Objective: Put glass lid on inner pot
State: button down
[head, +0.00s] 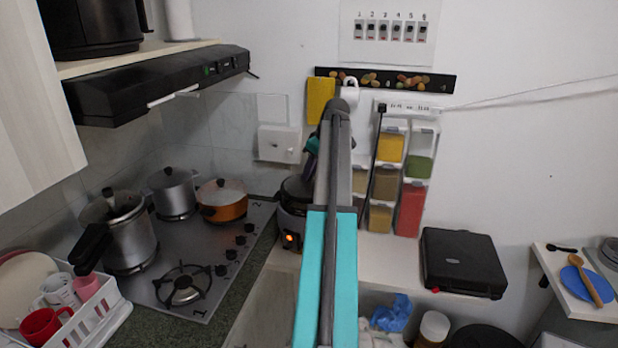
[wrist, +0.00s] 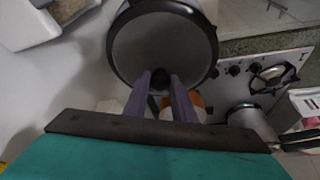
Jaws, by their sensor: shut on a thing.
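The round glass lid (wrist: 150,45), with a dark rim and black knob, fills the upper middle of the wrist view. My gripper (wrist: 160,84) has its purple fingers shut on the lid's knob. In the head view, my gripper (head: 309,166) points down at the cooker (head: 291,225), which has a lit orange lamp. My arm hides the cooker's right side. The inner pot is not distinguishable; the lid covers the cooker's mouth in the wrist view. I cannot tell whether the lid rests on it or hangs just above.
The stove (head: 222,283) with several pots is to the left. Spice dispensers (head: 388,184) hang on the wall just right of my arm. A black appliance (head: 462,262) sits on the white counter at right. A dish rack (head: 88,318) is at the lower left.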

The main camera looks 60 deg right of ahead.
jog(key=shift+w, duration=0.1)
jog(key=shift+w+d+p, duration=0.3)
jog(key=shift+w+d, duration=0.1)
jog(key=shift+w, duration=0.05)
jog(key=shift+f+p, duration=0.95)
jog(key=shift+f, duration=0.9)
jog(key=shift+a, duration=0.1)
jog(key=c, duration=1.5)
grip_release()
jog(key=shift+b+v, duration=1.85)
jog(key=shift+v, duration=4.15)
